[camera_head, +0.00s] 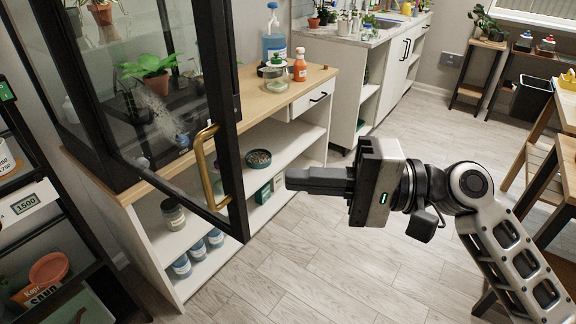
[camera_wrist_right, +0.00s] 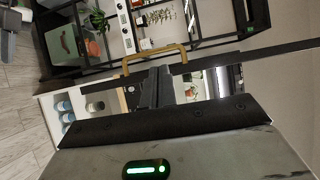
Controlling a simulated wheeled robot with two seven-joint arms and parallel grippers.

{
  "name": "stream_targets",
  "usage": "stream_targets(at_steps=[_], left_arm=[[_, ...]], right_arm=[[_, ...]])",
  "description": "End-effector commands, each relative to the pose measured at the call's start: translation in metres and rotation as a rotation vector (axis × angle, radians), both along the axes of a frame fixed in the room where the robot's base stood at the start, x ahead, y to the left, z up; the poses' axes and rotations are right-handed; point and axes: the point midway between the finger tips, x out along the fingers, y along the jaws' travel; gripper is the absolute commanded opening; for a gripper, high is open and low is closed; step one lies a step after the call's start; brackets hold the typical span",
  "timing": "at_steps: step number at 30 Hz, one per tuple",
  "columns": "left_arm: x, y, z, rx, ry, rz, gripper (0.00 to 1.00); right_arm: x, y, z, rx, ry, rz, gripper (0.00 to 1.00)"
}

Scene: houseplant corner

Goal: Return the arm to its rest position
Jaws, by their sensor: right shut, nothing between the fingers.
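My right gripper (camera_head: 290,179) reaches in from the right in the head view, with its dark fingers together and nothing between them. The fingers point left toward the brass handle (camera_head: 204,165) of the black-framed glass cabinet door (camera_head: 229,120). A gap of floor and shelf shows between fingertips and handle in the head view. In the right wrist view the closed fingers (camera_wrist_right: 155,85) stand in the middle, and the brass handle (camera_wrist_right: 153,54) shows beyond their tips. The door stands swung out from the cabinet. My left gripper is not in view.
The wooden-topped cabinet (camera_head: 290,95) carries a blue bottle (camera_head: 274,44) and an orange bottle (camera_head: 300,66). Its open shelves hold jars and a bowl (camera_head: 258,159). A black rack (camera_head: 60,215) stands at left, wooden furniture (camera_head: 541,161) at right. Floor (camera_head: 330,262) below the gripper is clear.

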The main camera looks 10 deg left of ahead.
Motion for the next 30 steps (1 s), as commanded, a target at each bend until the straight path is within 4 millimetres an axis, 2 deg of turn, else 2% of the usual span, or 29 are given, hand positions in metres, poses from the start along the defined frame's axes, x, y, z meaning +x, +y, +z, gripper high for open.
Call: stream_targets(at_steps=[5, 8, 11, 14, 16, 18, 21, 24, 27, 30], left_arm=[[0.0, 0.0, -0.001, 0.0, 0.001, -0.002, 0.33], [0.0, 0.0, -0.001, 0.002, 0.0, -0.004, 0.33], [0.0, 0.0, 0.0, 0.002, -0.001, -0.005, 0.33], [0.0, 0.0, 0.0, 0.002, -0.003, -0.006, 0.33], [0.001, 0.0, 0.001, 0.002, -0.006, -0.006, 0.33], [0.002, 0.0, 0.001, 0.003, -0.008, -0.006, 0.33], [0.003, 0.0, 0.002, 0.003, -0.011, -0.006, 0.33], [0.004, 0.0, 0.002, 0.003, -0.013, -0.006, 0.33], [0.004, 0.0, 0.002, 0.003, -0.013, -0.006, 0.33], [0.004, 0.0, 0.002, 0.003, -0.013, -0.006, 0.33]], right_arm=[[0.0, -0.003, -0.006, -0.004, -0.006, -0.015, 0.0], [0.007, -0.003, -0.032, -0.029, -0.042, -0.097, 0.0], [0.017, -0.008, -0.081, -0.099, -0.125, -0.255, 0.0], [0.023, -0.025, -0.143, -0.233, -0.247, -0.444, 0.0], [0.02, -0.044, -0.186, -0.361, -0.344, -0.558, 0.0], [0.01, -0.067, -0.226, -0.511, -0.445, -0.648, 0.0], [-0.015, -0.105, -0.274, -0.747, -0.592, -0.715, 0.0], [-0.044, -0.139, -0.307, -0.965, -0.726, -0.713, 0.0], [-0.071, -0.163, -0.325, -1.127, -0.833, -0.674, 0.0], [-0.087, -0.178, -0.333, -1.224, -0.902, -0.633, 0.0]])
